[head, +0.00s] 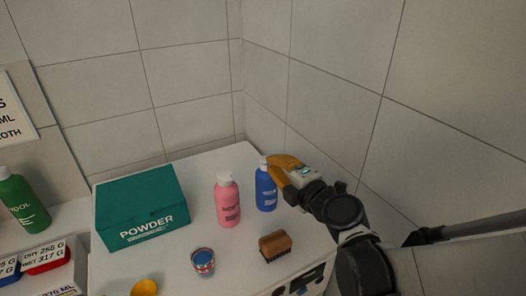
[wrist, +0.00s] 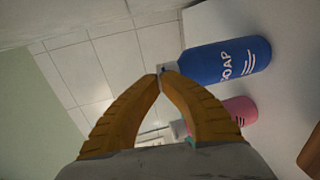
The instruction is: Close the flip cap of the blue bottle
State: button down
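The blue bottle (head: 265,192) stands upright on the white top, near the wall. It shows sideways in the wrist view (wrist: 225,62), with SOAP lettering and a white cap (wrist: 169,67) at its left end. My gripper's two orange fingers (wrist: 162,76) converge to nearly meeting tips right at the cap. In the head view, my gripper (head: 273,166) is at the bottle's top from the right and covers part of it. The fingers look shut, with nothing clearly between them. The tips hide part of the cap, so I cannot tell the flip lid's position or whether they touch.
A pink bottle (head: 228,201) stands just left of the blue one. A brown brush (head: 275,245), a small blue-and-red tin (head: 203,261) and a green POWDER box (head: 141,206) are on the same top. Tiled walls (head: 330,90) rise close behind and to the right.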

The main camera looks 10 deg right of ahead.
jog(key=shift+f+b, duration=0.1)
jog(key=shift+b, duration=0.3)
jog(key=c, duration=1.6)
grip_release()
jog(key=shift+s, duration=0.1)
jog(key=v, duration=1.2)
jog(key=shift+f, duration=0.3)
